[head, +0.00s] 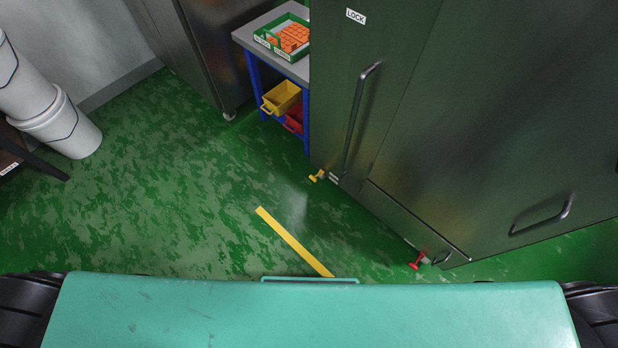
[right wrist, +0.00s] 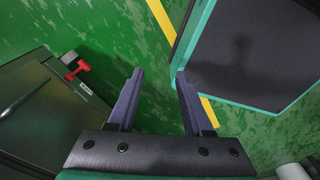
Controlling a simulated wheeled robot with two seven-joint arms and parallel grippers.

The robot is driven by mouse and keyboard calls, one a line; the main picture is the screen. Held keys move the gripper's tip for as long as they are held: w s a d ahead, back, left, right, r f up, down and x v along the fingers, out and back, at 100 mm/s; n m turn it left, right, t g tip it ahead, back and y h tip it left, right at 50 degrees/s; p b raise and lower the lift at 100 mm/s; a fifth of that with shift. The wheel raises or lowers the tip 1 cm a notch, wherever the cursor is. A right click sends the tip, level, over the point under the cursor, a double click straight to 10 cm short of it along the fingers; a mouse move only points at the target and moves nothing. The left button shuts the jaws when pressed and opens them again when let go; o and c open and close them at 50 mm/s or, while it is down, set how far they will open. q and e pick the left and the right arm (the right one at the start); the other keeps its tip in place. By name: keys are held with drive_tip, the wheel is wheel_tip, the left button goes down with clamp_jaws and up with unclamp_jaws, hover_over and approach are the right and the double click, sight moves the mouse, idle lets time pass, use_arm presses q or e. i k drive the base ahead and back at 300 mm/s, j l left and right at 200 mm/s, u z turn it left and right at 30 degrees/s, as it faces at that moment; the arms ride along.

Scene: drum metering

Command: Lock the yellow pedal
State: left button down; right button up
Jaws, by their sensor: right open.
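The yellow pedal (head: 317,176) sticks out low at the foot of the dark green cabinet (head: 400,120), near the floor, in the head view. A red pedal (head: 417,261) sticks out at the cabinet's base further right; a red pedal also shows in the right wrist view (right wrist: 76,70), at the upper left. My right gripper (right wrist: 158,75) is open and empty above the green floor in the right wrist view, apart from the cabinet. The yellow pedal does not show in that view. My left gripper is in neither view.
A LOCK label (head: 356,16) is on the cabinet, above a long vertical handle (head: 358,115). A yellow floor strip (head: 293,241) lies before it. A blue-legged table (head: 252,40) with a green tray (head: 262,38) stands behind. White buckets (head: 70,130) stand left. The middle floor is clear.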

sight(314, 179)
drive_tip(key=i+j+z, duration=0.1)
drive_tip(key=j, duration=0.2)
drive_tip(key=i+j, duration=0.15)
drive_tip(key=j, duration=0.15)
drive_tip(key=i+j+z, duration=0.15)
drive_tip(key=j, duration=0.45)
drive_tip(key=i+z, duration=0.05)
drive_tip(key=i, duration=0.05)
